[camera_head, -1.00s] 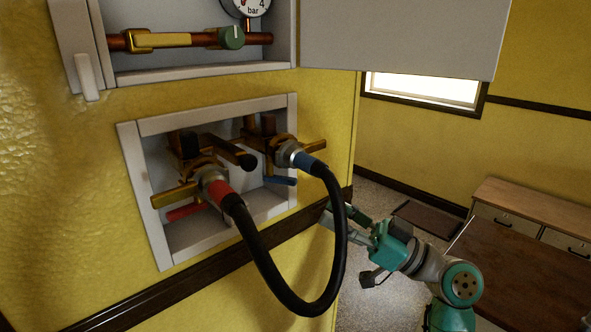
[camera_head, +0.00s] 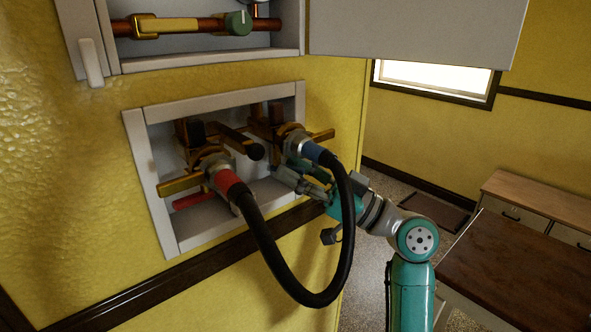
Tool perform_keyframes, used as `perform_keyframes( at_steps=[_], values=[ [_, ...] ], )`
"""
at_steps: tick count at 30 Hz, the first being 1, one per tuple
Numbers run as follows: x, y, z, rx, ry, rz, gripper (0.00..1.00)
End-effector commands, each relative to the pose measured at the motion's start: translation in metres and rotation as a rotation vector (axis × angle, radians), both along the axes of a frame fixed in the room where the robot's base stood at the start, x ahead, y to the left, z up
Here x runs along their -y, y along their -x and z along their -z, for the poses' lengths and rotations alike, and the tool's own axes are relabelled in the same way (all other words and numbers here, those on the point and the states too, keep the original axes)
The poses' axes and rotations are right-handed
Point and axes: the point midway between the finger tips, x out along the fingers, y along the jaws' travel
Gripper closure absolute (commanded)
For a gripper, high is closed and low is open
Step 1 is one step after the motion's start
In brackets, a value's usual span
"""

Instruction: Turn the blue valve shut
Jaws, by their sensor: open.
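A recessed wall box (camera_head: 133,150) holds two brass taps. The right tap (camera_head: 322,135) carries a hose end with a blue collar (camera_head: 316,152). The blue lever below this tap is hidden behind my gripper. The left tap (camera_head: 180,185) has a hose end with a red collar (camera_head: 226,181) and a red lever (camera_head: 192,201) beneath. My gripper (camera_head: 287,172) is open, with its fingers at the right part of the box opening, just below the right tap. I cannot tell whether the fingers touch the lever or go around it.
A black hose (camera_head: 307,299) loops down from both taps, passing in front of my gripper. Above is an open cabinet with a copper pipe (camera_head: 180,26) and green knob (camera_head: 238,23). A brown-topped counter (camera_head: 510,265) stands at right. Dark trim (camera_head: 190,259) runs below the box.

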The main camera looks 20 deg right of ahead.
Motion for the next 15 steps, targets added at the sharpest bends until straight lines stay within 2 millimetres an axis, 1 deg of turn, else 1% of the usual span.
perform_keyframes(
  at_steps=[8, 11, 12, 13, 15],
  values=[
    [-0.0008, -0.001, -0.0006, 0.0, 0.0, 0.001, 0.58],
    [-0.0007, -0.0009, -0.0006, 0.0, 0.0, 0.001, 0.81],
    [-0.0007, -0.001, -0.0006, 0.0, 0.0, 0.001, 0.91],
    [-0.0007, -0.001, -0.0005, 0.0, 0.0, 0.001, 0.98],
    [-0.0007, -0.0009, -0.0006, 0.0, 0.0, 0.001, 1.0]
  ],
)
